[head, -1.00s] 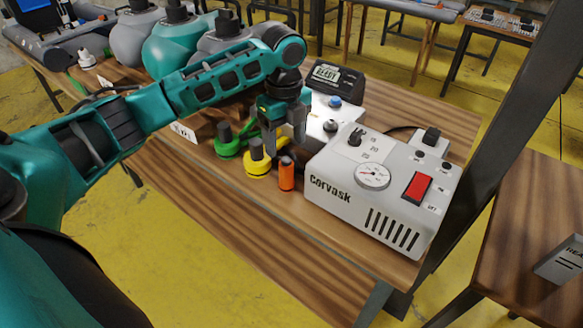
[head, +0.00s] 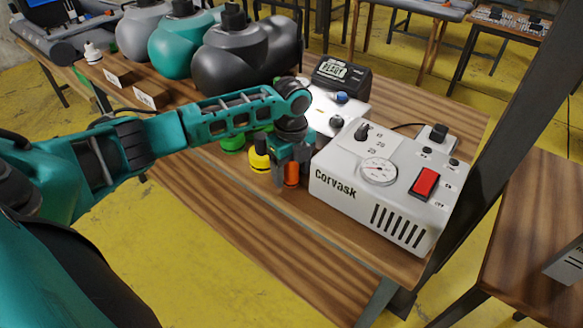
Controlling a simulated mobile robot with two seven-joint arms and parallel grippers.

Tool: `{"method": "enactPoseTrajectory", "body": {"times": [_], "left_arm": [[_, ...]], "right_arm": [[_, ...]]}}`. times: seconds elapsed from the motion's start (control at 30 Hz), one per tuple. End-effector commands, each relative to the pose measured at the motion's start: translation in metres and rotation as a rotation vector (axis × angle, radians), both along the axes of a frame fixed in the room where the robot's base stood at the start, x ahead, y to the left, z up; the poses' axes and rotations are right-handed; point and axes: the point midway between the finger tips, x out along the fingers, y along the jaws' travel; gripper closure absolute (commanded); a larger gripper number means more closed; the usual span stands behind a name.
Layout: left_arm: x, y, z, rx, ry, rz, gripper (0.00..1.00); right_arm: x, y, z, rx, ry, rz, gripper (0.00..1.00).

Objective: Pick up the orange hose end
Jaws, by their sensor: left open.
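The orange hose end (head: 291,174) stands upright on the wooden table, just left of the white Corvask box. My left gripper (head: 291,171) points down at it, with its fingers around the upper part of the hose end. The gripper is open, and its fingers partly hide the hose end. I cannot tell whether a finger touches it. My right gripper is not in view.
The Corvask box (head: 385,190) stands close on the right. A yellow fitting (head: 260,156) and a green fitting (head: 232,143) stand close on the left. The table's front strip (head: 290,236) is clear.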

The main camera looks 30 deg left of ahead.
Motion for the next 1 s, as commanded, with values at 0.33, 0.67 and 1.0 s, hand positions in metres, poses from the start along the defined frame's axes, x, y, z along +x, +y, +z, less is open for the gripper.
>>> {"method": "enactPoseTrajectory", "body": {"times": [0.33,0.67,1.0], "left_arm": [[-0.0001,-0.0002,0.0005,0.0,0.0,0.0,0.58],[0.0,-0.0001,0.0006,0.0,0.001,0.0,0.9],[0.0003,0.0,0.0045,0.0,0.0,0.0,0.92]], "right_arm": [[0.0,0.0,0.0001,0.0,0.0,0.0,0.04],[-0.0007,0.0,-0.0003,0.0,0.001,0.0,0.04],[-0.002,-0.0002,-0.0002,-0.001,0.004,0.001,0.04]]}}
